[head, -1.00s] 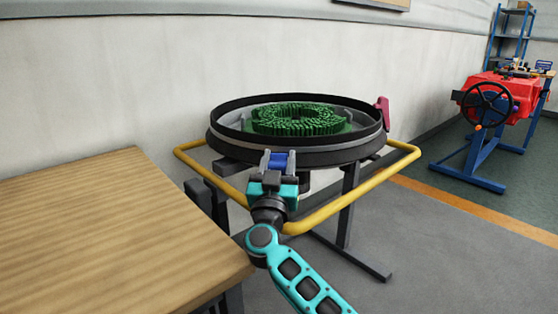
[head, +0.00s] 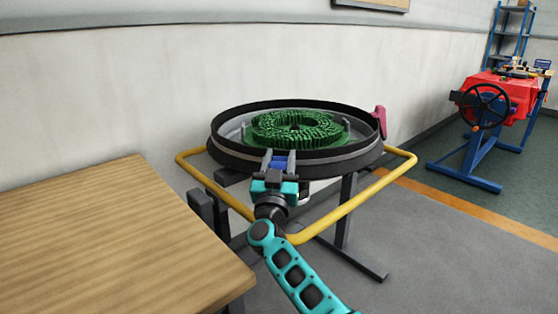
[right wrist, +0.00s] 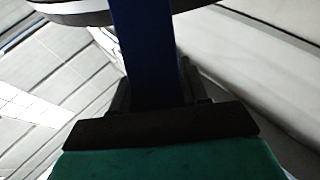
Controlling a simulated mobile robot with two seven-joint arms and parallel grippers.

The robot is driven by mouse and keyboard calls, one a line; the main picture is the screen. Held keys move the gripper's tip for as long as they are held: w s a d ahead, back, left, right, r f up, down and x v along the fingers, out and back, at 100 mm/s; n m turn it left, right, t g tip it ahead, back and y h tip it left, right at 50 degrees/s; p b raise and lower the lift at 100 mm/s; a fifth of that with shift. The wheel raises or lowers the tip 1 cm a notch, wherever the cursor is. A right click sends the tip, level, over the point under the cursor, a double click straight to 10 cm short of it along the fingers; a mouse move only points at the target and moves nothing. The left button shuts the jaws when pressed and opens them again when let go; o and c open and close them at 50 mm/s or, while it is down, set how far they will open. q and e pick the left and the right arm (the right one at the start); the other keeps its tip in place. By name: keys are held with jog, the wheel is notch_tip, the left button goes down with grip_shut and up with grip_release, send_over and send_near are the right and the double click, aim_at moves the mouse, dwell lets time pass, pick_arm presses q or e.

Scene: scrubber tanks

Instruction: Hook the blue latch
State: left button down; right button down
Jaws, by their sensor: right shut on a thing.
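The blue latch (head: 283,163) is at the near rim of the round black tank (head: 350,158). It also fills the middle of the right wrist view (right wrist: 147,60) as a dark blue strip. My right gripper (head: 281,162) is shut on the blue latch, with a grey finger on either side of it. Whether the latch touches or hooks the rim is hidden by the gripper. My left gripper is not in view.
A green ring brush (head: 297,126) lies inside the tank. A pink-red latch (head: 381,121) stands at the tank's right rim. A yellow rail (head: 345,209) surrounds the stand. A wooden table (head: 100,235) is at left. A red machine with a handwheel (head: 486,105) stands far right.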

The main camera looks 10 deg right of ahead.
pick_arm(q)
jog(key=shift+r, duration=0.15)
pick_arm(e)
jog(key=shift+w+d+r, duration=0.1)
jog(key=shift+w+d, duration=0.05)
jog(key=shift+w, duration=0.25)
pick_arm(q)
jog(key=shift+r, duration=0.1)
pick_arm(e)
jog(key=shift+w, duration=0.1)
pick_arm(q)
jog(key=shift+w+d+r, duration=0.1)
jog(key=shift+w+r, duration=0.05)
pick_arm(e)
jog(key=shift+d+f, duration=0.1)
jog(key=shift+f, duration=0.2)
dwell(0.5)
jog(key=c, duration=1)
grip_release()
jog(key=shift+o, duration=0.7)
jog(key=shift+f, duration=0.1)
jog(key=shift+o, duration=0.6)
jog(key=shift+w, duration=0.1)
jog(key=shift+o, duration=0.5)
jog(key=shift+r, duration=0.25)
jog(key=shift+f, duration=0.15)
